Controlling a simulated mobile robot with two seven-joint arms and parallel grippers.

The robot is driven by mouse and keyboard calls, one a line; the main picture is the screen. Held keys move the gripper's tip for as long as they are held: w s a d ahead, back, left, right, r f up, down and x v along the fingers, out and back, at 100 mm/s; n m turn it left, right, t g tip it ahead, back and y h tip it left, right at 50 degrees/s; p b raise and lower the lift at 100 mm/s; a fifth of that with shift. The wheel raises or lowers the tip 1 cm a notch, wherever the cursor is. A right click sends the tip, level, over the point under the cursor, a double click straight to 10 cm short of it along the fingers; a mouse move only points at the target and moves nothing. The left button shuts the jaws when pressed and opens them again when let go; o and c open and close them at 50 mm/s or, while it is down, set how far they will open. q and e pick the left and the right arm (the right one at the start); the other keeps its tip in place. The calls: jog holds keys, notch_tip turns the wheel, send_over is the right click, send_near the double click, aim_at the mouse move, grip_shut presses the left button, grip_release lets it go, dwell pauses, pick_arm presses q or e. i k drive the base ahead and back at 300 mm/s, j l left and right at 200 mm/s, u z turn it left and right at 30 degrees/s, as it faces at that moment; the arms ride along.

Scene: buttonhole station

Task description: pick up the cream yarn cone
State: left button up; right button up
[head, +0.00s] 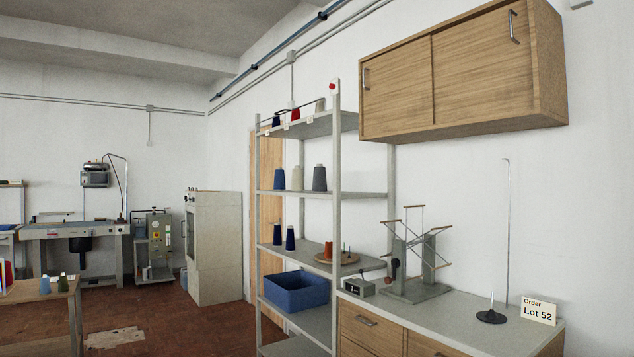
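A cream yarn cone (320,178) stands upright on the second shelf from the top of the grey metal rack. A blue cone (298,178) stands close on its left and a dark grey cone (320,186) overlaps or stands close on its right. Another pale cone (320,105) is partly visible on the top shelf, beside a red cone (295,114). Neither of my grippers shows in the head view.
The rack's front post (337,220) stands just right of the cones. A counter (460,315) with a yarn winder (415,255) and an order card (538,309) is at right. A wooden cabinet (460,75) hangs above. Open floor (150,325) lies at left, beyond a table (40,292).

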aim_at(297, 177)
jog(key=z, duration=1.7)
jog(key=u, duration=1.7)
jog(key=i+j+u, duration=0.3)
jog(key=i, duration=0.3)
jog(key=i+u, duration=0.25)
jog(key=i, duration=0.35)
